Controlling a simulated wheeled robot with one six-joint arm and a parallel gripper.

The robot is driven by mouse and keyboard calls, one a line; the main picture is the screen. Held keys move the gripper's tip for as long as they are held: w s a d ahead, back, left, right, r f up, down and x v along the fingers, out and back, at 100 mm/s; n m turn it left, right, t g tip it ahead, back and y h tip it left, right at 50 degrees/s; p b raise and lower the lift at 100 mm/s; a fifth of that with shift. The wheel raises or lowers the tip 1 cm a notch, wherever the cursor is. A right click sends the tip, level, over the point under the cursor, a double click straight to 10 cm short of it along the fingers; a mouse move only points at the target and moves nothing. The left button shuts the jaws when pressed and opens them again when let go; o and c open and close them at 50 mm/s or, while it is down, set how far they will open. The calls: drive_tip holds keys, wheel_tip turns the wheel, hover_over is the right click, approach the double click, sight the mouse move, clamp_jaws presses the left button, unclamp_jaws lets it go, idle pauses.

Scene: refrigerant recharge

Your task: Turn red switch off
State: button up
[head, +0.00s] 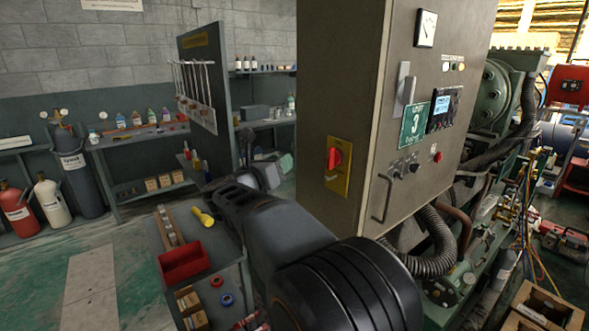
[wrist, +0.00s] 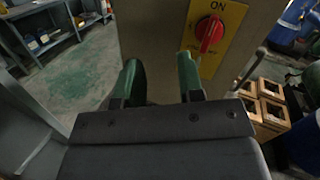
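The red rotary switch (head: 335,158) sits on a yellow plate (head: 339,181) on the side face of a tall grey-beige cabinet. In the wrist view the red switch (wrist: 210,34) is at the upper right, and its yellow plate (wrist: 233,18) reads "ON" above the knob. The knob's handle looks close to upright, tilted slightly. My gripper (wrist: 160,80) has two green-padded fingers spread apart with nothing between them. It is short of the switch and below it in the wrist view, not touching it. In the head view my gripper (head: 272,170) is left of the cabinet.
The cabinet (head: 345,90) has a door handle, gauge and a green "3" sign on its front. A bench (head: 230,250) with a red bin (head: 184,262) and yellow flashlight (head: 203,217) stands beside my arm. Compressor machinery and hoses fill the right. Open floor lies at left.

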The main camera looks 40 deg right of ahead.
sight(328, 159)
drive_tip(key=s+d+m+g+p, duration=0.1)
drive_tip(key=d+m+g+p, duration=0.1)
drive_tip(key=d, duration=0.1)
drive_tip(key=s+d+m+g+p, duration=0.2)
drive_tip(key=d, duration=0.2)
drive_tip(key=s+d+m+g+p, duration=0.1)
drive_tip(key=d+m+g+p, duration=0.1)
drive_tip(key=d+m, duration=0.1)
drive_tip(key=shift+s+d+f, duration=0.35)
drive_tip(key=shift+d+f, duration=0.05)
drive_tip(key=shift+d, duration=0.2)
drive_tip(key=shift+f, duration=0.25)
drive_tip(key=shift+c, duration=0.8)
drive_tip(key=shift+a, duration=0.15)
clamp_jaws()
drive_tip(key=n, duration=0.4)
drive_tip(key=shift+n+p, duration=0.3)
drive_tip(key=shift+r, duration=0.1)
